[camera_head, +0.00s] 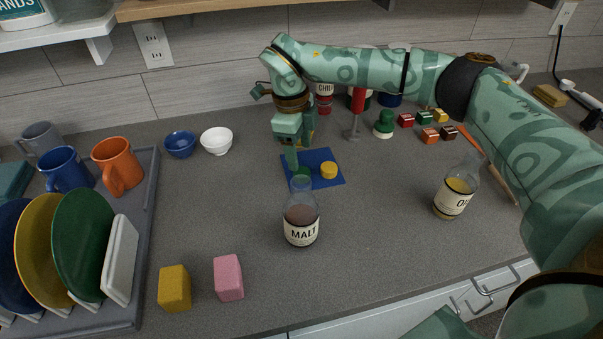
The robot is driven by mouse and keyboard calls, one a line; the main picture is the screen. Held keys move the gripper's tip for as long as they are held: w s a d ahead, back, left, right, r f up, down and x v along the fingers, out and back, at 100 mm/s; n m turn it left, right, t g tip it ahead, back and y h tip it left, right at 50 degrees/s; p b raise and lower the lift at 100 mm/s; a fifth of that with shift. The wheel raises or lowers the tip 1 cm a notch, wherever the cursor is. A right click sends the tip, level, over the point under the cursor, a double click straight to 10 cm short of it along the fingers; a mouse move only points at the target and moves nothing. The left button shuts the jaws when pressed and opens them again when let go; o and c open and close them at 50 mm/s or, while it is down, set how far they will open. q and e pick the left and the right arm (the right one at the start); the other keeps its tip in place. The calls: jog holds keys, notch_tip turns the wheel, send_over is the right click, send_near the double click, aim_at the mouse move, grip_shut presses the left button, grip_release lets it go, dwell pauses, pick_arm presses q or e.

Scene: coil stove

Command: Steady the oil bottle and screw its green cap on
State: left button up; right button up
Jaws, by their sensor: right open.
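The oil bottle (455,197) stands uncapped at the right of the counter, clear glass with yellowish oil and a pale label. My right arm passes behind and beside it. A blue mat (318,182) lies mid-counter with a green cap (303,173) and a yellow cap (329,170) on it. My right gripper (293,164) points down at the green cap, open; the finger partly hides the cap, and I cannot tell whether they touch. My left gripper is not in view.
A malt bottle (301,217) stands just in front of the mat. A yellow block (174,288) and a pink block (228,278) are at front left. A dish rack (141,236) with plates and mugs fills the left. The counter between the two bottles is clear.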

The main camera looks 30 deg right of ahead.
aim_at(302, 172)
jog(key=f, duration=0.1)
jog(key=f+b, duration=0.1)
jog(key=f, duration=0.3)
jog(key=shift+s+f+b, duration=0.15)
jog(key=shift+s+b, duration=0.15)
jog(key=shift+s, duration=0.1)
jog(key=c, duration=1)
